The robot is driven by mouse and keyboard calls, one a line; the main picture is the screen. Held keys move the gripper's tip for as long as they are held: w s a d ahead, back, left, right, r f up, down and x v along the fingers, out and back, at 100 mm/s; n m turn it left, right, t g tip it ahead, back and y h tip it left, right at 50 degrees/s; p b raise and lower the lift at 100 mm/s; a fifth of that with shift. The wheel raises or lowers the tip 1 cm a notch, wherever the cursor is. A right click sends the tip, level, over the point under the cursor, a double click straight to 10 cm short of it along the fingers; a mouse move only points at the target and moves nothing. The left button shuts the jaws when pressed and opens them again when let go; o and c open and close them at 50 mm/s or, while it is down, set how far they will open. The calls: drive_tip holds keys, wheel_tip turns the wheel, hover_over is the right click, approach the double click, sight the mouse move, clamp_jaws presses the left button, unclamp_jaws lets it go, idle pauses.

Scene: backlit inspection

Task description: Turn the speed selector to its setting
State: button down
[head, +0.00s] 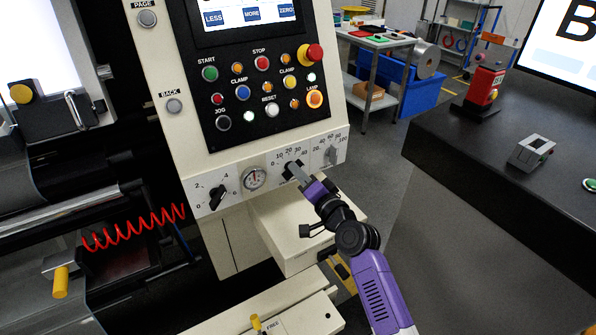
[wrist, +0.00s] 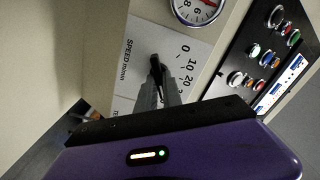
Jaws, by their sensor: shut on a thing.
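The speed selector (head: 289,167) is a black knob on the cream lower panel, under a dial marked 0 to 40. In the wrist view the knob (wrist: 154,63) sits beside the printed words "SPEED m/min", with 0, 10 and 20 showing to its right. My gripper (head: 297,173) reaches in from the lower right, its grey fingers (wrist: 160,84) closed around the knob. The fingers hide part of the knob, so I cannot tell exactly which number it points to.
A round gauge (head: 254,178) and a knob marked 0 to 4 (head: 217,196) lie left of the selector. Another knob (head: 331,153), marked up to 100, is close on its right. Push buttons and a red emergency stop (head: 313,53) are above. A cream box (head: 290,245) juts out below.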

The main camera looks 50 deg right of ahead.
drive_tip(key=shift+m, duration=0.3)
drive_tip(key=c, duration=1.5)
unclamp_jaws()
drive_tip(key=shift+s, duration=0.1)
drive_tip(key=b+v, duration=0.1)
drive_tip(key=v, duration=0.6)
drive_tip(key=shift+s, duration=0.35)
